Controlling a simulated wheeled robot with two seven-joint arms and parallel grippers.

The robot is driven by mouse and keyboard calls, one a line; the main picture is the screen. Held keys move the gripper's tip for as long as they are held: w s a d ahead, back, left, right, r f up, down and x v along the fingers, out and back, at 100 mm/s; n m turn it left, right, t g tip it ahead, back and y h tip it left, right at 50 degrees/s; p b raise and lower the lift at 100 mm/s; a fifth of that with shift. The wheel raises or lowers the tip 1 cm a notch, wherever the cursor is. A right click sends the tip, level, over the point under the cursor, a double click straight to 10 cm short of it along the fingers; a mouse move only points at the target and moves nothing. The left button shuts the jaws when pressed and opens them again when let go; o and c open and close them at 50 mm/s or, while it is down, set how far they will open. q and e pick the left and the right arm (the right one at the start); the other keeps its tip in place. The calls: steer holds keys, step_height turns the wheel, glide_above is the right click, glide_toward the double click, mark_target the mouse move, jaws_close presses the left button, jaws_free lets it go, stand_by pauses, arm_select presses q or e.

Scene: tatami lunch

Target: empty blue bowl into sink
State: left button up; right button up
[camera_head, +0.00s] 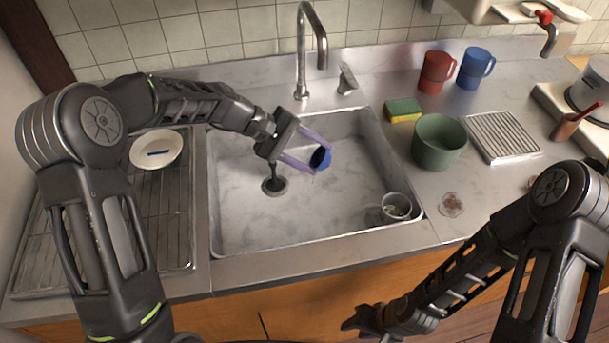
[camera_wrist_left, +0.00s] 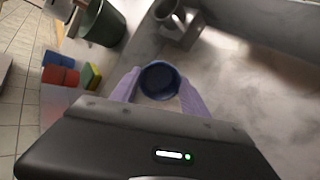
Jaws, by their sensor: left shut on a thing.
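The small blue bowl (camera_head: 321,159) is held over the sink (camera_head: 240,225) by my left gripper (camera_head: 313,156), between its two pale purple fingers. The bowl is tipped on its side, apart from the sink floor. In the left wrist view the bowl (camera_wrist_left: 159,80) shows its dark blue inside between the fingers; I cannot tell whether anything is in it. A dark upright shape stands over the round drain (camera_head: 274,187); what it is is unclear. My right gripper (camera_head: 352,322) is low at the front, outside the sink, its jaws unclear.
A grey cup (camera_head: 396,206) sits in the sink's front right corner. The faucet (camera_head: 302,50) rises behind. A white dish (camera_head: 156,148) lies on the left rack.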

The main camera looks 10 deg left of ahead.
arm_select(q)
steer(key=r+h+b, duration=0.2)
steer(key=h+b, duration=0.1)
steer(key=shift+a+t, duration=0.3)
steer(key=shift+a, duration=0.05)
steer(key=shift+s+f+y, duration=0.1)
steer(key=shift+f+y, duration=0.2)
steer(key=shift+f, duration=0.6)
stand_by(0.4)
